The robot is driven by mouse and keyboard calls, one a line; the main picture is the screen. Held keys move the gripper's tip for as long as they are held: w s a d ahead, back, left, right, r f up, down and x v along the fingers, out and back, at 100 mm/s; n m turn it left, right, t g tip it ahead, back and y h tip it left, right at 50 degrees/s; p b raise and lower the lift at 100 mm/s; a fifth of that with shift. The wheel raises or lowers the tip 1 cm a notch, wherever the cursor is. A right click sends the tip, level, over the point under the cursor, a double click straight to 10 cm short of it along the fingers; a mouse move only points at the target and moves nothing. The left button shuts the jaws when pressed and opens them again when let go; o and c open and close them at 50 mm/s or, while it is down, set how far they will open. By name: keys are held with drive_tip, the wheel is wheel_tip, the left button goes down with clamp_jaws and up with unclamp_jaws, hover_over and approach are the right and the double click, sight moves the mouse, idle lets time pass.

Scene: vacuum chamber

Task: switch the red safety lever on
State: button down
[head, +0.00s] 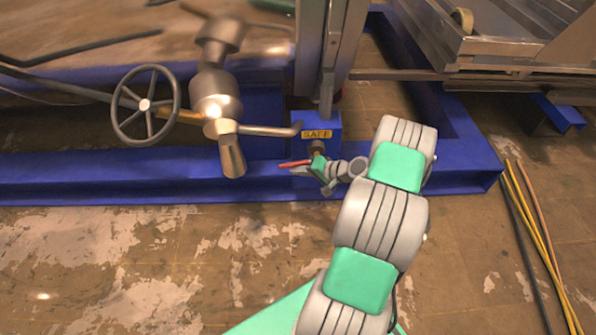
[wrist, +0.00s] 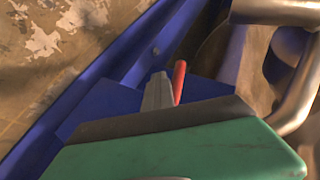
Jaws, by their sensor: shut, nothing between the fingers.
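The red safety lever (head: 294,163) sticks out to the left below a blue box (head: 327,120) with a yellow SAFE label (head: 317,134) in the head view. My gripper (head: 298,169) is at the lever, its fingers pointing left just beneath it. In the wrist view the red lever (wrist: 179,82) stands right beside my gripper's grey fingers (wrist: 157,92). The fingers are shut and the lever is outside them. I cannot tell whether they touch. The lever's pivot end is hidden behind my gripper.
A handwheel (head: 146,105) and a metal valve body (head: 214,95) with a pipe (head: 265,130) stand left of the box. A blue frame beam (head: 130,178) runs along the floor. Cables (head: 535,230) lie at the right. The front left floor is clear.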

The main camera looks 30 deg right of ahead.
drive_tip(key=shift+w+d+r, duration=0.15)
drive_tip(key=shift+w+r, duration=0.05)
drive_tip(key=shift+r, duration=0.05)
wheel_tip(320, 180, down, 5)
drive_tip(key=s+b, duration=0.1)
drive_tip(key=b, duration=0.3)
drive_tip(key=s+d+f+p, duration=0.1)
drive_tip(key=s+d+p, duration=0.2)
drive_tip(key=s+d, duration=0.2)
drive_tip(key=s, duration=0.3)
drive_tip(key=shift+s+d+f, duration=0.15)
drive_tip(key=shift+s, duration=0.2)
